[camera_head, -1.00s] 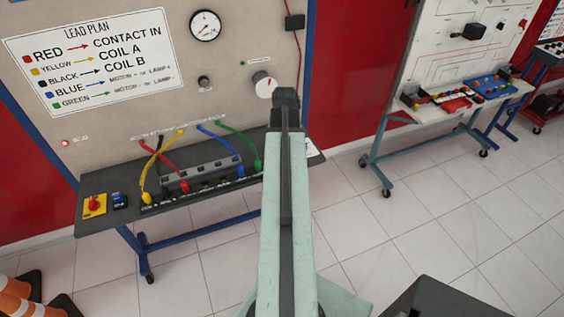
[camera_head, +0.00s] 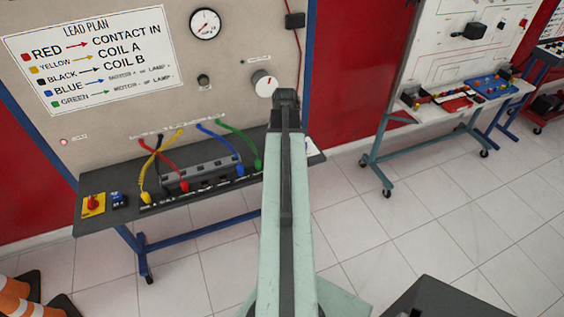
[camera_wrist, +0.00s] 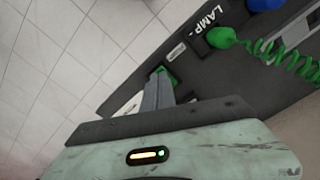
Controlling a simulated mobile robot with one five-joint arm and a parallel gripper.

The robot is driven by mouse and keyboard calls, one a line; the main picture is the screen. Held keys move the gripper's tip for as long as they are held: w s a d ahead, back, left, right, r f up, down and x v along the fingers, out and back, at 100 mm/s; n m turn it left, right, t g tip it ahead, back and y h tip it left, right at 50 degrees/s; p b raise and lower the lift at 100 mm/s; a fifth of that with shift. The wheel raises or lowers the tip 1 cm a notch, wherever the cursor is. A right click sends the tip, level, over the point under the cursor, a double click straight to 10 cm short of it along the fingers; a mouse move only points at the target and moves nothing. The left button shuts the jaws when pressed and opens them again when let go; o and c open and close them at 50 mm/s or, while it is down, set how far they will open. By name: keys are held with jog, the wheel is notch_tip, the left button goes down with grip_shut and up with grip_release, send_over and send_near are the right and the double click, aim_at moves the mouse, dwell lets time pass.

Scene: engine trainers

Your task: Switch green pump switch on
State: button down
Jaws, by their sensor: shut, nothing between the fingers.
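A small green switch (camera_wrist: 173,77) sits on the dark bench top in the wrist view, close to the bench edge and beside a small white label (camera_wrist: 176,52). My gripper (camera_wrist: 159,76) is shut and empty, its fingertips right at the switch and covering part of it. I cannot tell whether they touch it, or which way the switch is set. In the head view my arm and gripper (camera_head: 285,97) reach to the right end of the trainer bench (camera_head: 170,214) and hide the switch.
A green plug (camera_wrist: 221,38) with a coiled lead and a blue plug are near the gripper. The bench also holds red, yellow and blue leads, a red knob on a yellow plate (camera_head: 93,205) and a blue switch (camera_head: 119,200). Another trainer stands right; tiled floor is open between.

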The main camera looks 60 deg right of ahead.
jog(key=shift+f+b, duration=0.45)
jog(key=shift+f, duration=0.05)
notch_tip(320, 180, up, 7)
jog(key=p, duration=0.7)
jog(key=shift+r, duration=0.15)
dwell(0.3)
